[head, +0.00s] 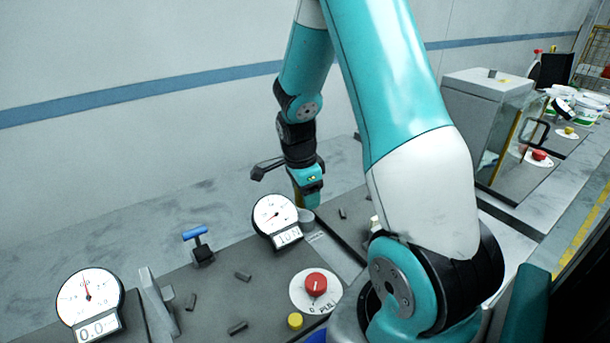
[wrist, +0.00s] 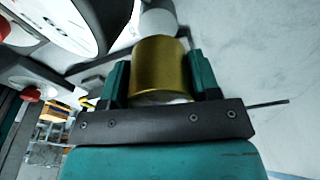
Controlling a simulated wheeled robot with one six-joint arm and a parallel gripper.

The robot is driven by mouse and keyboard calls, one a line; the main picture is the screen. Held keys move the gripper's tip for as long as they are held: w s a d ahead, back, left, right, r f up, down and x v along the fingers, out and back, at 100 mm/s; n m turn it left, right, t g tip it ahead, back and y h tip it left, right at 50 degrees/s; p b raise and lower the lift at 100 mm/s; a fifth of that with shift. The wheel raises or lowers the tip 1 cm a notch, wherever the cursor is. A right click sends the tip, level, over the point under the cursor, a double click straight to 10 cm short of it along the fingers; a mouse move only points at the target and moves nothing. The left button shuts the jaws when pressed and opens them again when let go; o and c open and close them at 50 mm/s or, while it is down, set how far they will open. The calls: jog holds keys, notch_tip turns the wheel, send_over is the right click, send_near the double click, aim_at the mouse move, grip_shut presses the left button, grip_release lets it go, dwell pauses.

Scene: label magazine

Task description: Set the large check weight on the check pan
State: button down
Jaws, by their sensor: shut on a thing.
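My gripper (head: 307,198) is shut on a brass-coloured cylinder, which I take as the large check weight (wrist: 160,70). In the wrist view it sits upright-looking between the two teal fingers. In the head view only a gold strip of it (head: 297,192) shows beside the fingers. A short grey cylinder (head: 306,215) stands just below my gripper, beside a round dial gauge (head: 274,214). It may be the check pan's support; a pale cylinder also shows beyond the weight in the wrist view (wrist: 158,20). I cannot tell whether the weight touches it.
A second dial (head: 88,297) stands at lower left, near a grey upright plate (head: 157,305). A blue-handled tee (head: 198,243), a red knob (head: 316,284), a yellow button (head: 295,321) and several dark small pieces are on the bench. A grey cabinet (head: 480,120) stands at right.

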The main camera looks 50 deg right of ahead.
aim_at(306, 216)
jog(key=shift+f, duration=2)
jog(key=shift+f, duration=0.1)
jog(key=shift+f, duration=0.1)
jog(key=shift+c, duration=1.7)
grip_release()
jog(key=r, duration=0.3)
jog(key=a+r+b, duration=0.1)
jog(key=r, duration=0.7)
jog(key=shift+w+a+r, duration=0.15)
jog(key=shift+w+r, duration=0.05)
jog(key=shift+w, duration=0.1)
jog(key=s+a+r+n+t+y, duration=0.1)
jog(key=s+a+r+n, duration=0.15)
jog(key=a+n, duration=0.6)
jog(key=s+a+r+n+y, duration=0.15)
jog(key=a+r+n, duration=0.25)
jog(key=a+n, duration=0.45)
jog(key=s+a+r+n+y, duration=0.3)
jog(key=s+a+n, duration=0.8)
jog(key=a+n, duration=0.2)
jog(key=shift+s, duration=0.35)
